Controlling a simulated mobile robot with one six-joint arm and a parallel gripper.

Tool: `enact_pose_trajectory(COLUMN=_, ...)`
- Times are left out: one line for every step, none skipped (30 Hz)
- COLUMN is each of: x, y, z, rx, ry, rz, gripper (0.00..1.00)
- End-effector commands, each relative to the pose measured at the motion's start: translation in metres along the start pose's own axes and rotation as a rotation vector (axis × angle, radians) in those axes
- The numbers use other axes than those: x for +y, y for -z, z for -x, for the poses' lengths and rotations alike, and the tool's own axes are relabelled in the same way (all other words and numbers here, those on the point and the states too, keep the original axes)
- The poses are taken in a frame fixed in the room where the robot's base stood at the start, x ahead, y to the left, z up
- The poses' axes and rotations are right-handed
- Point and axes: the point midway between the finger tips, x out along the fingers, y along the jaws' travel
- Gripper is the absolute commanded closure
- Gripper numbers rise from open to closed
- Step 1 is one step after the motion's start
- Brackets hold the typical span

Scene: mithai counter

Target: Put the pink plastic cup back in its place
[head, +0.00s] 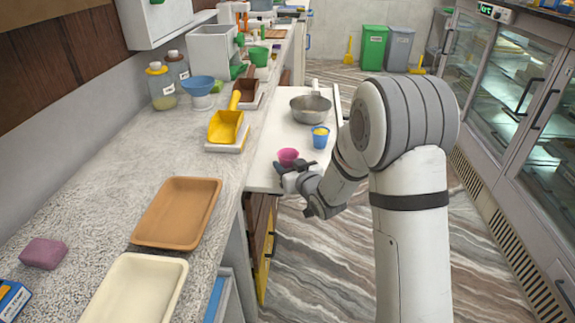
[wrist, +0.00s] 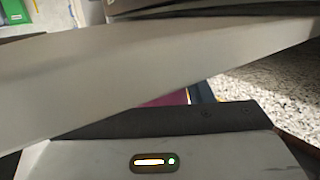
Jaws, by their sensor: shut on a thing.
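The pink plastic cup (head: 288,155) shows in the head view at the front of the white pull-out board, at the end of my arm. My gripper (head: 286,167) is shut on the cup, and its fingers hide the cup's lower part. I cannot tell whether the cup touches the board. In the wrist view a thin strip of the pink cup (wrist: 168,99) shows between grey parts of my gripper, which hide the rest of it.
A blue cup (head: 320,137) with yellow contents and a steel pan (head: 310,108) stand on the white board (head: 265,150). The stone counter (head: 120,158) on the left holds a brown tray (head: 212,190), a cream tray (head: 180,270), a yellow scoop (head: 225,127) and a blue bowl on a scale (head: 199,85).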

Motion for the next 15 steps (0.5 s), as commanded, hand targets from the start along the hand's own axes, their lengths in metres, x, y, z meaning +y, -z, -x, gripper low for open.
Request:
enact_pose_trajectory(x=-0.0002, y=-0.0018, z=-0.0004, rx=0.0, ry=0.0, rz=0.0, gripper=0.78)
enact_pose_trajectory(x=-0.0002, y=-0.0023, z=-0.0005, rx=0.0, ry=0.0, rz=0.0, gripper=0.78)
enact_pose_trajectory(x=-0.0003, y=-0.003, z=-0.0006, rx=0.0, ry=0.0, rz=0.0, gripper=0.78)
enact_pose_trajectory(x=-0.0003, y=-0.0035, z=-0.0007, rx=0.0, ry=0.001, rz=0.0, gripper=0.78)
enact_pose_trajectory(x=-0.0004, y=-0.004, z=-0.0008, rx=0.0, ry=0.001, rz=0.0, gripper=0.78)
enact_pose_trajectory(x=-0.0004, y=-0.0047, z=-0.0009, rx=0.0, ry=0.001, rz=0.0, gripper=0.78)
enact_pose_trajectory(x=-0.0004, y=-0.0052, z=-0.001, rx=0.0, ry=0.001, rz=0.0, gripper=0.78)
enact_pose_trajectory(x=-0.0005, y=-0.0058, z=-0.0011, rx=0.0, ry=0.001, rz=0.0, gripper=0.78)
enact_pose_trajectory(x=-0.0006, y=-0.0065, z=-0.0012, rx=0.0, ry=0.001, rz=0.0, gripper=0.78)
enact_pose_trajectory(x=-0.0006, y=-0.007, z=-0.0013, rx=0.0, ry=0.001, rz=0.0, gripper=0.78)
enact_pose_trajectory(x=-0.0006, y=-0.0075, z=-0.0014, rx=0.0, ry=0.001, rz=0.0, gripper=0.78)
enact_pose_trajectory(x=-0.0007, y=-0.0082, z=-0.0015, rx=0.0, ry=0.001, rz=0.0, gripper=0.78)
enact_pose_trajectory(x=-0.0007, y=-0.0087, z=-0.0016, rx=0.0, ry=0.001, rz=0.0, gripper=0.78)
enact_pose_trajectory(x=-0.0008, y=-0.0075, z=-0.0014, rx=0.0, ry=0.001, rz=0.0, gripper=0.51)
enact_pose_trajectory(x=-0.0008, y=-0.0073, z=-0.0014, rx=0.0, ry=0.001, rz=0.0, gripper=0.48)
